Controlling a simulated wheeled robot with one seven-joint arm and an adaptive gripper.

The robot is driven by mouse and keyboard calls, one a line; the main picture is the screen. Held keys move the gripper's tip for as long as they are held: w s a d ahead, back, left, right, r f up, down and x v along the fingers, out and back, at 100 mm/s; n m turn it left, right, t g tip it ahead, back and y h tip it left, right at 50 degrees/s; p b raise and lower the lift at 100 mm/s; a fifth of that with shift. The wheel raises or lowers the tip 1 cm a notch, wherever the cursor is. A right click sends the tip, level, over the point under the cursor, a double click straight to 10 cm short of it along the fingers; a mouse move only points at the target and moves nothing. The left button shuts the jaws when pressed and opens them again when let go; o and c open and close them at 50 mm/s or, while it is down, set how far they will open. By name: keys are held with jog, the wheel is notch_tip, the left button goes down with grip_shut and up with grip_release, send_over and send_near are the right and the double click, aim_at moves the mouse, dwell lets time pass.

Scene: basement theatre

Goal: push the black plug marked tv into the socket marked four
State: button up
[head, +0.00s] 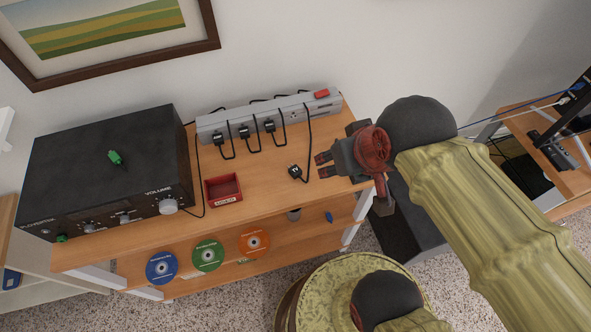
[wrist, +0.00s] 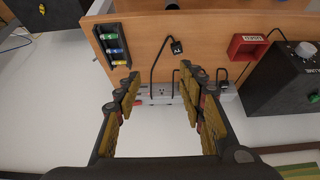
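The black plug (head: 294,171) lies on the wooden cabinet top, its cable running back toward the power strip. It also shows in the wrist view (wrist: 177,47), with a pale mark too small to read surely. The grey power strip (head: 215,123) stands along the wall edge, with several black plugs seated in its left part. A bare socket (head: 294,114) shows right of them; it also appears between my fingers in the wrist view (wrist: 162,91). Its number is not legible. My gripper (head: 320,166) is open and empty, just right of the loose plug, fingers pointing left.
A red tray (head: 208,199) sits left of the plug, and a black amplifier (head: 95,185) fills the cabinet's left end. The strip has a red switch (head: 321,94). A battery tray (wrist: 122,61) lies near the cabinet's other end. Bare wood surrounds the plug.

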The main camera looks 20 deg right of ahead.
jog(key=shift+o, duration=0.5)
jog(key=n+g+p, duration=0.4)
jog(key=g+p, duration=0.2)
jog(key=p, duration=0.6)
send_over(296, 171)
jog(key=f, duration=1.2)
jog(key=shift+s+a+f, duration=0.25)
jog(key=shift+s, duration=0.05)
jog(key=shift+w+f, duration=0.1)
jog(key=shift+w, duration=0.05)
jog(key=f+b, duration=0.1)
jog(key=f, duration=0.1)
jog(key=f+b, duration=0.1)
jog(key=f, duration=0.2)
jog(key=f+b, duration=0.2)
jog(key=shift+w+d+f, duration=0.1)
jog(key=shift+d+f, duration=0.15)
jog(key=shift+f, duration=0.05)
jog(key=shift+r, duration=0.1)
jog(key=shift+c, duration=0.4)
